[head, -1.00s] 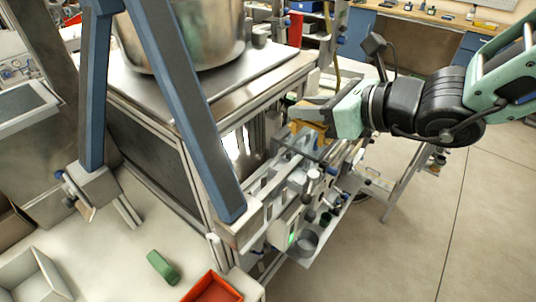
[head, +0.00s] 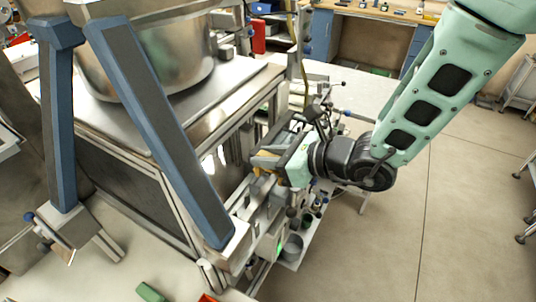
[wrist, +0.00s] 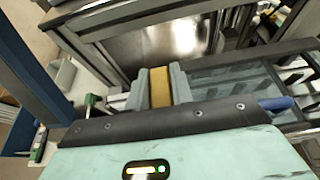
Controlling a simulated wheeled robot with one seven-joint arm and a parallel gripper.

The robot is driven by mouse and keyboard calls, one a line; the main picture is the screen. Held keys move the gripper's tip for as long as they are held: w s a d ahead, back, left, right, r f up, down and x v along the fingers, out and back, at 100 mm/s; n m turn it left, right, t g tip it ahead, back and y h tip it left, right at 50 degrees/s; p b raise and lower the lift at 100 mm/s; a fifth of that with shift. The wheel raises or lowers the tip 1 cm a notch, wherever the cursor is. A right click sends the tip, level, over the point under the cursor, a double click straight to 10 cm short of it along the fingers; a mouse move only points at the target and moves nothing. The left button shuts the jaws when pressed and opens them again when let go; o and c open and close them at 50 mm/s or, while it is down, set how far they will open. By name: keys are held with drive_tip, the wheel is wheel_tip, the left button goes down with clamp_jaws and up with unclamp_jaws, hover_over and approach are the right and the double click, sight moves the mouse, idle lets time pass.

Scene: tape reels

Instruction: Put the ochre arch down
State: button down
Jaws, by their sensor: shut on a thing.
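The ochre arch (wrist: 160,88) is between the two grey fingers of my gripper in the wrist view, gripped from both sides. In the head view my gripper (head: 268,160) is beside the metal frame of the machine, with a bit of the ochre arch (head: 259,171) showing under the fingers. My gripper is shut on the arch. The arch's lower part is hidden by the fingers and the palm, and I cannot tell whether it touches anything below.
A large steel pot (head: 172,62) stands on the machine top. Blue-grey posts (head: 160,125) rise at the left. The floor (head: 450,190) at right is open.

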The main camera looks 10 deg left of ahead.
drive_tip(key=shift+f, duration=0.45)
drive_tip(key=shift+f+b, duration=0.35)
drive_tip(key=shift+b, duration=0.05)
drive_tip(key=shift+f+b, duration=0.3)
drive_tip(key=shift+b, duration=0.2)
drive_tip(key=c, duration=1.2)
unclamp_jaws()
drive_tip(key=shift+r, duration=0.15)
